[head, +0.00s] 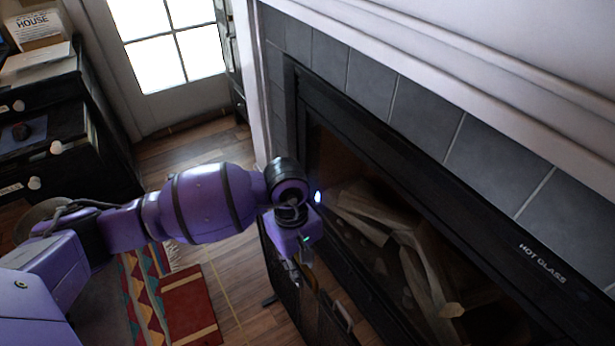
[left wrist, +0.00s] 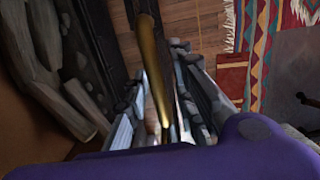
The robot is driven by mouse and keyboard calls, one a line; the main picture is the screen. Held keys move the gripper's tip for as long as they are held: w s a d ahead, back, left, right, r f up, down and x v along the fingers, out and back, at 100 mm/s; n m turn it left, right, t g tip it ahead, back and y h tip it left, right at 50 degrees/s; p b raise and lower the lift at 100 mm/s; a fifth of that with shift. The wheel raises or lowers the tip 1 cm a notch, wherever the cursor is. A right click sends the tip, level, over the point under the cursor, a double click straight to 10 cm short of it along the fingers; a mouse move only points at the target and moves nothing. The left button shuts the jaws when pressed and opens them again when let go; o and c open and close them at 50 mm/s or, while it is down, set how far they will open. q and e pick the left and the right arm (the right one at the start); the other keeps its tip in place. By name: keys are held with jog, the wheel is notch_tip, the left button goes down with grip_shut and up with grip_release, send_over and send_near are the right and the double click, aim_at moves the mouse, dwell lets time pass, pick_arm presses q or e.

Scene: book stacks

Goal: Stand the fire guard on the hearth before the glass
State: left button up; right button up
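The fire guard (head: 283,279) is a dark mesh panel standing on the wood floor beside the fireplace's front, partly hidden by my left arm. Its brass top bar (left wrist: 152,75) shows in the left wrist view. My left gripper (head: 299,275) points down at the guard's top; in the left wrist view its fingers (left wrist: 168,85) lie on either side of the brass bar. I cannot tell whether they press on it. The fireplace glass (head: 375,240) has pale logs behind it. My right gripper is not in view.
The black fireplace frame (head: 420,185) with the "HOT GLASS" label and grey tiles (head: 490,160) lie to the right. A patterned rug (head: 180,305) covers floor at lower left. A dark drawer cabinet (head: 60,150) stands left. A glazed door (head: 165,50) is behind.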

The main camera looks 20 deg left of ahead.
pick_arm(q)
jog(key=r, duration=0.6)
jog(key=shift+w+a, duration=0.25)
